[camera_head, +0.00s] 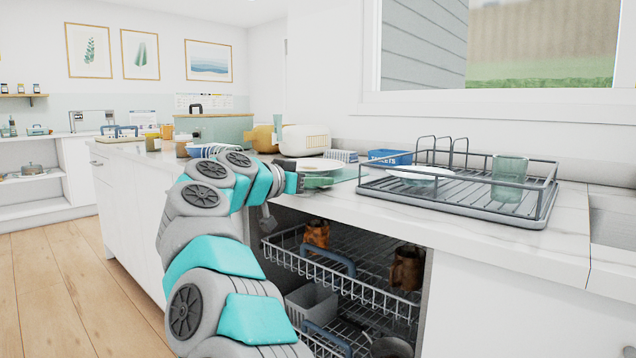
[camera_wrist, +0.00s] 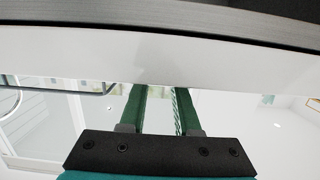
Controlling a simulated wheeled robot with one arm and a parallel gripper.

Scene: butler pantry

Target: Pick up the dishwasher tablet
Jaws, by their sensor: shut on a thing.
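My gripper (camera_head: 318,182) is at the counter's front edge, above the open dishwasher and beside a white plate (camera_head: 318,165). In the wrist view its two green fingers (camera_wrist: 158,90) reach up to the white counter edge and stand a small gap apart. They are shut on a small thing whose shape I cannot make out. I cannot clearly see a dishwasher tablet in either view.
A dish rack (camera_head: 460,190) with a plate and a green glass (camera_head: 510,178) stands to the right. Below are the dishwasher racks (camera_head: 345,275) with brown mugs. A toaster (camera_head: 305,139) and a bread bin (camera_head: 215,130) stand further back. The wooden floor at left is clear.

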